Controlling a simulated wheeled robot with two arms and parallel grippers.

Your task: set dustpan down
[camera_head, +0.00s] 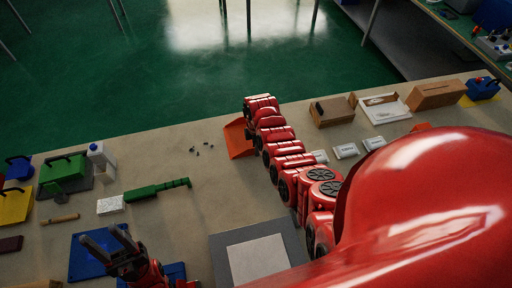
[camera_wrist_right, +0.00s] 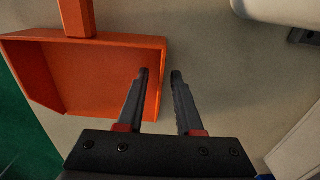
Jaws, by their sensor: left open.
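The orange dustpan (camera_head: 236,140) is at the bench's far edge in the head view, partly hidden by my right arm. In the right wrist view its tray (camera_wrist_right: 85,75) and the base of its handle (camera_wrist_right: 76,18) show at the left, and it appears to rest on the bench. My right gripper (camera_wrist_right: 160,75) is open, with one finger over the tray side and the other outside the side wall. A gap shows between the fingers, and neither clearly presses the wall. My left gripper (camera_head: 108,240) is open and empty at the lower left, above a blue mat (camera_head: 88,262).
Small dark debris (camera_head: 200,148) lies left of the dustpan. A green brush (camera_head: 157,190) and a white speckled block (camera_head: 110,205) lie on the bench (camera_head: 190,215). A grey-framed white plate (camera_head: 257,260) is at front centre. Wooden boxes (camera_head: 332,110) stand right of my right arm.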

